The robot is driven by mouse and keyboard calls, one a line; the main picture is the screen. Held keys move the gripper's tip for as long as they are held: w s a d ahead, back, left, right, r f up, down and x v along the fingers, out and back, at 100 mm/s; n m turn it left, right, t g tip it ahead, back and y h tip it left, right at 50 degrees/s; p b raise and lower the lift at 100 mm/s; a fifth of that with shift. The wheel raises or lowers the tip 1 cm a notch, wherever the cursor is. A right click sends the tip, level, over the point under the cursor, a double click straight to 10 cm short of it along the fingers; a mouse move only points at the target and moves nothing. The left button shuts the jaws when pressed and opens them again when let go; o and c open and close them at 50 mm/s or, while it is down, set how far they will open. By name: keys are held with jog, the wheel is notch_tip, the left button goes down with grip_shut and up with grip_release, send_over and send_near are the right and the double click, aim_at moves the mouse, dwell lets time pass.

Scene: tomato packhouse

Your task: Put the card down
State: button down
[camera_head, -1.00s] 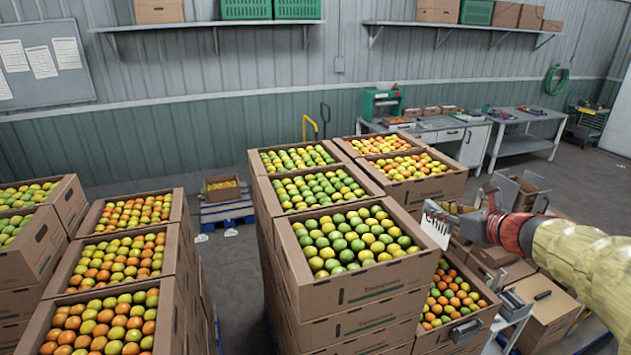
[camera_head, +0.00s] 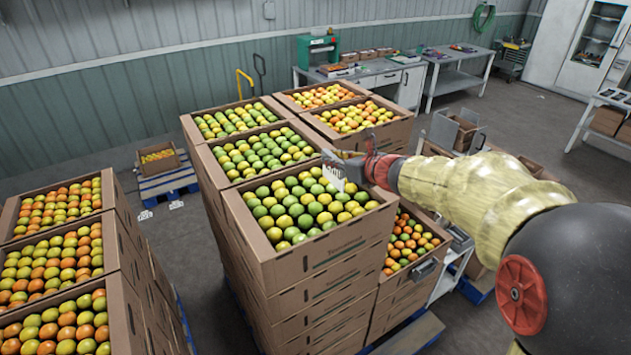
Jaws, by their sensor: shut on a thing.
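The card (camera_head: 333,177) is a small white piece with dark comb-like marks along its upper edge. My gripper (camera_head: 342,160) is shut on it and holds it tilted. In the picture the card overlaps the right back part of the front box of green and yellow tomatoes (camera_head: 310,262). I cannot tell how high above the tomatoes it is. The fingertips are small and partly hidden by the card and wrist.
Stacked tomato boxes (camera_head: 122,262) stand at the left, with a floor gap between the stacks. A small box on a blue pallet (camera_head: 168,184) stands behind. A workbench (camera_head: 372,78) with a green machine (camera_head: 317,50) is at the back wall.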

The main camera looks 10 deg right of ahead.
jog(key=a+f, duration=0.1)
jog(key=f, duration=0.1)
jog(key=w+a+f, duration=0.1)
jog(key=f, duration=0.2)
jog(key=a+f, duration=0.2)
jog(key=f, duration=0.1)
jog(key=shift+w, duration=0.3)
jog(key=shift+d+f, duration=0.1)
jog(key=shift+f, duration=0.1)
jog(key=shift+f+b, duration=0.25)
jog(key=shift+b, duration=0.2)
jog(key=c, duration=1.9)
grip_release()
jog(key=shift+r, duration=0.1)
jog(key=shift+o, duration=0.4)
jog(key=shift+r, duration=0.1)
